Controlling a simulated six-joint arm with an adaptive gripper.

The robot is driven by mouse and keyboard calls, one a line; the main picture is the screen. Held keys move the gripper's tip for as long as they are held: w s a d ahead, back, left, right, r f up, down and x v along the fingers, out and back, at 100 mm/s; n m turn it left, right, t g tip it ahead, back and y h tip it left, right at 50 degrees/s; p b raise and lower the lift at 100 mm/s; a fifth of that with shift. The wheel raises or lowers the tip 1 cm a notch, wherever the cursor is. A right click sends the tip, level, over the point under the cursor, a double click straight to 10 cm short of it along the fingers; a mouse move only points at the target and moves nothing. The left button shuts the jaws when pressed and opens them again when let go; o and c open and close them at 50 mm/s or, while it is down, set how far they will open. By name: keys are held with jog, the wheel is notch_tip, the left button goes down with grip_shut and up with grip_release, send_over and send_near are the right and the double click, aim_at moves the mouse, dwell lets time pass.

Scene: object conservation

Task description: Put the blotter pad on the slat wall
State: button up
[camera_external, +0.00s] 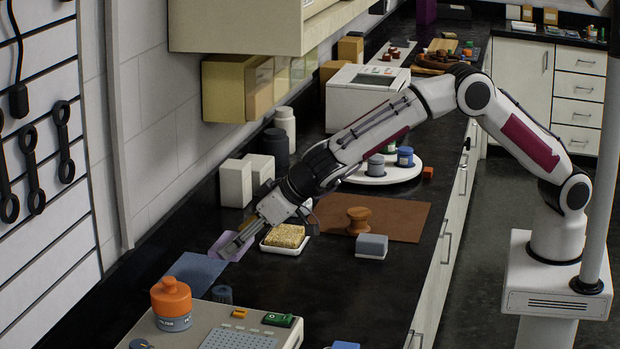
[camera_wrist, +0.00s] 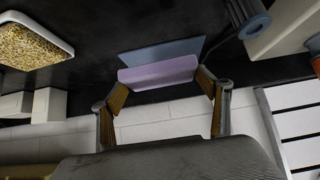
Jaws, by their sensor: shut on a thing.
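A thin lavender pad (camera_external: 223,241), which looks like the blotter pad, is at my gripper (camera_external: 240,238) above the black counter. In the wrist view the lavender pad (camera_wrist: 158,73) spans the space between the two fingertips of my gripper (camera_wrist: 162,82), which is shut on it. A flat blue-grey sheet (camera_external: 194,272) lies just beyond it, and also shows in the wrist view (camera_wrist: 165,54); I cannot tell whether they touch. The white slat wall (camera_external: 55,233) stands at the left, with black tools hanging on it. It also shows in the wrist view (camera_wrist: 300,125).
A beige device (camera_external: 260,318) with an orange-capped jar (camera_external: 171,303) stands in front. White boxes (camera_external: 236,182) and overhead cabinets (camera_external: 245,25) line the wall. A brown mat (camera_external: 400,218) lies to the right.

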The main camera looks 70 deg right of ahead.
aim_at(247, 249)
jog(key=shift+f, duration=1.95)
jog(key=shift+f, duration=0.1)
jog(key=shift+f, duration=1.75)
jog(key=shift+f, duration=0.15)
jog(key=o, duration=1.2)
jog(key=shift+s+r, duration=0.25)
jog(key=shift+r, duration=0.2)
jog(key=shift+v, duration=5.6)
